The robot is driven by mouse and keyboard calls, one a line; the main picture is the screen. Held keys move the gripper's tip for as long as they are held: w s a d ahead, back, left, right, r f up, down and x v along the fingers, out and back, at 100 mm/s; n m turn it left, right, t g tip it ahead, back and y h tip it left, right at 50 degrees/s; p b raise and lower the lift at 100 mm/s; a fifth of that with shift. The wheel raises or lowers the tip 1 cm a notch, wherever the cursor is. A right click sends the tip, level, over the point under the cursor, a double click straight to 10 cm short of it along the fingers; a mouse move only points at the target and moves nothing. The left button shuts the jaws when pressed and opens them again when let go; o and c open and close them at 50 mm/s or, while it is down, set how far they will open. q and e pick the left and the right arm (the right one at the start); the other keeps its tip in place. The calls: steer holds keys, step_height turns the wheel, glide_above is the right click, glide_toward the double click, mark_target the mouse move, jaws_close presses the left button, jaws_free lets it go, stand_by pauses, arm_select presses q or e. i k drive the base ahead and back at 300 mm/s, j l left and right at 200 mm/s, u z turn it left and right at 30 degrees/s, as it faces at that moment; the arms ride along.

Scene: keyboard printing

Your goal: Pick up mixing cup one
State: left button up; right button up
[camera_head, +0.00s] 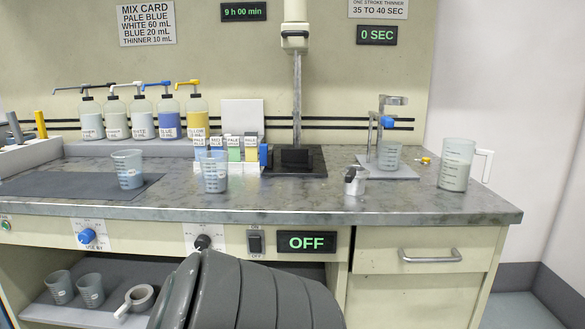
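Several clear graduated cups are in view, and I cannot read a number that marks one as mixing cup one. One cup (130,170) stands upright on the dark mat (60,186) at the left of the bench. A second cup (214,172) stands upright on the bench, right of the mat. Two more cups, the left one (60,288) and the right one (91,291), stand on the shelf under the bench. Neither of my grippers shows in this view. A dark ribbed part of my own body fills the bottom middle and hides part of the bench front and shelf.
Pump bottles (143,118) line the back left. A mixer stand (298,160) stands at the back middle. A handled jug (455,168) and a small metal cup (354,183) stand at right.

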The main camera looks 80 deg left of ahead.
mark_target(214, 165)
steer(key=u, duration=3)
